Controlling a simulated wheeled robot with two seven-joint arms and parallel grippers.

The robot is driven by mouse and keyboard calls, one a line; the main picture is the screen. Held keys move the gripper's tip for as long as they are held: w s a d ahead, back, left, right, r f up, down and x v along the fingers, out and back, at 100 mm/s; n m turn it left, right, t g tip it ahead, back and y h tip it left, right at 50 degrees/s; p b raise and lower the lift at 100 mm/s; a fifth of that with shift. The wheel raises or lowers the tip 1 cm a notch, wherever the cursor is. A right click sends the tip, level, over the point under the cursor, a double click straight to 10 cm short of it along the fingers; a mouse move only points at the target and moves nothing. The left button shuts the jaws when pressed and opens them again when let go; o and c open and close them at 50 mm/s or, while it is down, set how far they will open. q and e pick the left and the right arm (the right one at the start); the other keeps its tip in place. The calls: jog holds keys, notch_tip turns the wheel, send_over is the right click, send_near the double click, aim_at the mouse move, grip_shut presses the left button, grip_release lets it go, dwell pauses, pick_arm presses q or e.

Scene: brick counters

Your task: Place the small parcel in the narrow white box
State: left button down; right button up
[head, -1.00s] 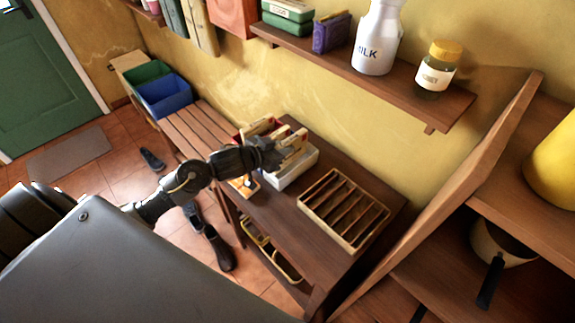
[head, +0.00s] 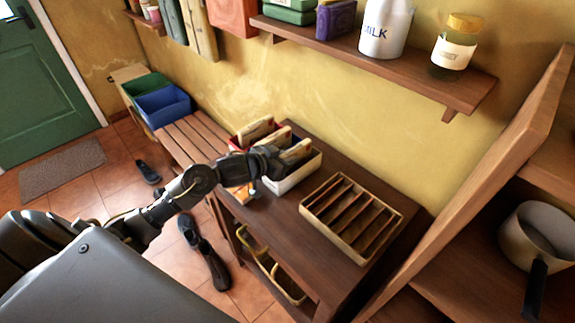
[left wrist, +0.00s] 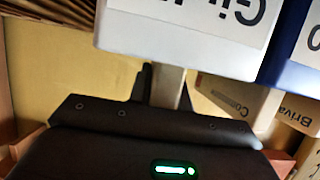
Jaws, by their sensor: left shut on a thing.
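The narrow white box (head: 296,180) stands on the dark wooden counter; its labelled wall also shows upside down in the left wrist view (left wrist: 180,45). My left gripper (head: 272,160) is at this box, shut on the small beige parcel (head: 297,150). In the left wrist view the parcel (left wrist: 168,88) shows between the fingers and passes behind the white wall, so its far end is hidden. In the head view it appears at the box's opening; I cannot tell whether it touches the bottom. My right gripper is not in view.
A red box (head: 238,146) with a beige parcel (head: 256,128) stands beside the white box. A blue box (left wrist: 290,45) is next to it in the left wrist view. A slatted wooden tray (head: 352,250) lies to the right. A wall shelf (head: 400,70) hangs above.

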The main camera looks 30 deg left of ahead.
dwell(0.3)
pick_arm(q)
jog(key=c, duration=1.3)
grip_release()
jog(key=shift+f, duration=0.1)
jog(key=shift+s+r, duration=0.1)
jog(key=shift+r, duration=0.1)
jog(key=v, duration=1.2)
jog(key=shift+p, duration=0.35)
jog(key=shift+f, duration=0.15)
